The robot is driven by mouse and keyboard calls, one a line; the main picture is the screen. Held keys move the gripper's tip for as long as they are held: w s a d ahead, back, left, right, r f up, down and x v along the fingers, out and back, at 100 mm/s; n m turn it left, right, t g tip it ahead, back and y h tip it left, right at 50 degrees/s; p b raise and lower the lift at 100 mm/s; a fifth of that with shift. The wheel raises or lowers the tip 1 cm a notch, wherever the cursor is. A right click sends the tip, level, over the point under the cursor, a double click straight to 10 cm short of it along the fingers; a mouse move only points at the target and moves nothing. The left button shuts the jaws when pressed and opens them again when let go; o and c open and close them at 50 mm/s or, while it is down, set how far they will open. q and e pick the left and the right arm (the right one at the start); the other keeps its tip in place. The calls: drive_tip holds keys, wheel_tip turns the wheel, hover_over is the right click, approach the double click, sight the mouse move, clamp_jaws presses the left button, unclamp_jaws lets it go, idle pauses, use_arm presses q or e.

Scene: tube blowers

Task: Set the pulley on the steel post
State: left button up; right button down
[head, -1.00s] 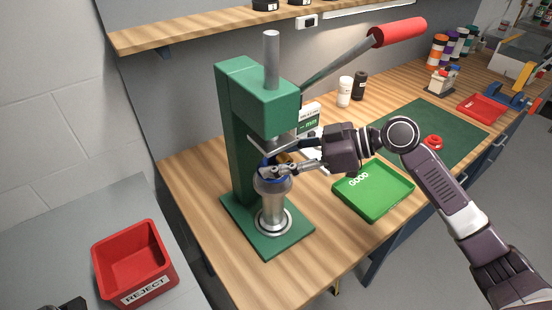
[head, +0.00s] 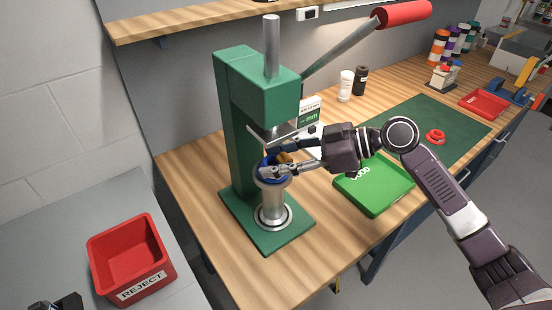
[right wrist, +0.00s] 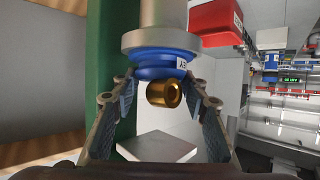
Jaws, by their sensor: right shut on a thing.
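The steel post (head: 272,205) stands upright on the green press base. A gold bushing (right wrist: 164,93) is close to the pulley's face, between the fingers. Whether the pulley is fully seated is hard to tell.
The green press (head: 255,90) rises behind the post, its ram close above my gripper. A green "GOOD" tray (head: 373,190) is to the right. A red REJECT bin (head: 130,255) stands at lower left. The wooden bench front is clear.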

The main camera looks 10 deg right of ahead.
drive_tip(key=shift+f, duration=0.15)
drive_tip(key=c, duration=1.1)
unclamp_jaws()
drive_tip(key=v, duration=1.2)
